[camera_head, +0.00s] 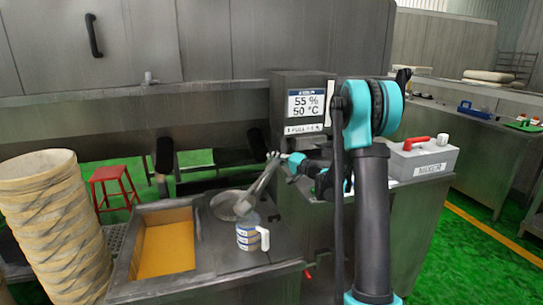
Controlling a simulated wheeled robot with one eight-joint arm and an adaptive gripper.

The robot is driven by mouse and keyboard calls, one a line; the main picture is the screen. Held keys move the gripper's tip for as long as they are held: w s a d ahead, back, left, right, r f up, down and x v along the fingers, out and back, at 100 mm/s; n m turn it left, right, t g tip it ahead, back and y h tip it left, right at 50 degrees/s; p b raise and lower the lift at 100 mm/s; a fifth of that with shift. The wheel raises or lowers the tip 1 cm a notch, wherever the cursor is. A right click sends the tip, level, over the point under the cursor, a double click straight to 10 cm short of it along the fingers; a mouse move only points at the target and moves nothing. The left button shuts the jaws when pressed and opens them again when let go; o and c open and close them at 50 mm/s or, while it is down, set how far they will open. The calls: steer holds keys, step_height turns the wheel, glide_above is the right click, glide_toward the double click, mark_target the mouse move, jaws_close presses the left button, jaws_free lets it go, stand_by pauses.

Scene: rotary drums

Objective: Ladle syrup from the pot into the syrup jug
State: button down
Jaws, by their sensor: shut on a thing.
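My gripper (277,158) is shut on the upper end of a grey metal ladle (259,185). The ladle slants down to the left, and its lower end shows at the pot's right edge, just behind the jug's top. I cannot tell whether that end is over the pot or the jug, or whether it holds syrup. The round grey metal pot (222,207) is set at the back of the metal counter. The clear syrup jug (246,238), with a white handle on its right, stands upright in front of the pot. Its fill level is too small to tell.
A rectangular basin (167,243) with an orange-yellow inside is left of the pot. A tall stack of pale round forms (57,225) stands at far left. A display box (304,104) rises behind. A grey box marked "MIXER" (424,160) is at right.

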steer(key=shift+w+d+f+m, duration=0.25)
steer(key=shift+w+f+m, duration=0.05)
steer(key=shift+f, duration=0.4)
steer(key=shift+w+d+f+m, duration=0.25)
steer(key=shift+w+f+m, duration=0.05)
steer(key=shift+f, duration=0.35)
steer(key=shift+f, duration=0.1)
stand_by(0.7)
steer(key=s+a+r+n, duration=1)
steer(key=s+r, duration=0.2)
steer(key=r, duration=0.2)
steer(key=s+a+n, duration=0.5)
steer(key=s+a, duration=0.2)
steer(key=s, duration=0.1)
steer(key=shift+s+a+f, duration=0.15)
steer(key=shift+s+f, duration=0.2)
steer(key=shift+s, duration=0.05)
stand_by(0.4)
stand_by(0.3)
